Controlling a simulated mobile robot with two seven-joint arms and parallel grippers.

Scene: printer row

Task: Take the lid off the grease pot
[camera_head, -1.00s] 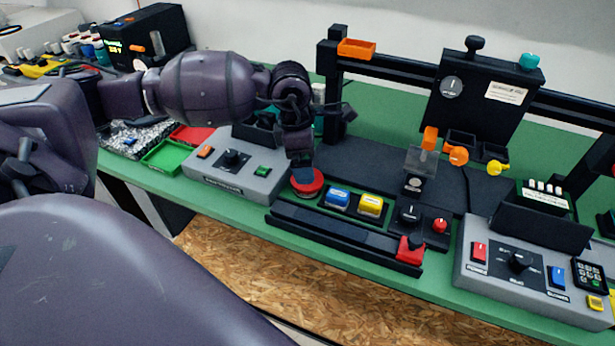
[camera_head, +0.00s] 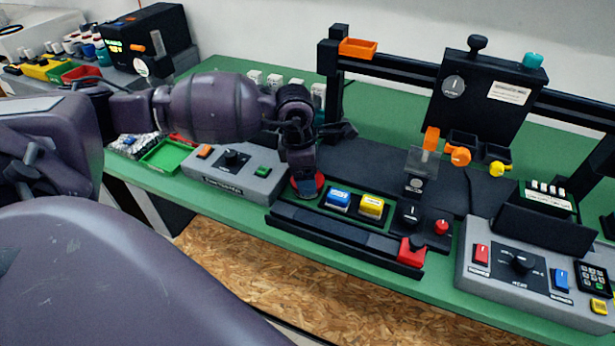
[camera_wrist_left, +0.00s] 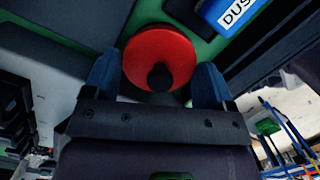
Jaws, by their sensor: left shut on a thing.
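The round red lid (camera_head: 318,184) sits low at the left end of the dark tray, just left of a blue box. My left gripper (camera_head: 302,184) has come down on it from above and hides most of it. My left gripper (camera_wrist_left: 157,82) is shut on the lid, seemingly at or around this knob. The pot under the lid is hidden. My right gripper is not in view.
A blue box (camera_head: 338,200) and a yellow box (camera_head: 371,207) stand close right of the lid. A grey control box (camera_head: 235,178) is close to the left. A black frame (camera_head: 335,85) rises behind.

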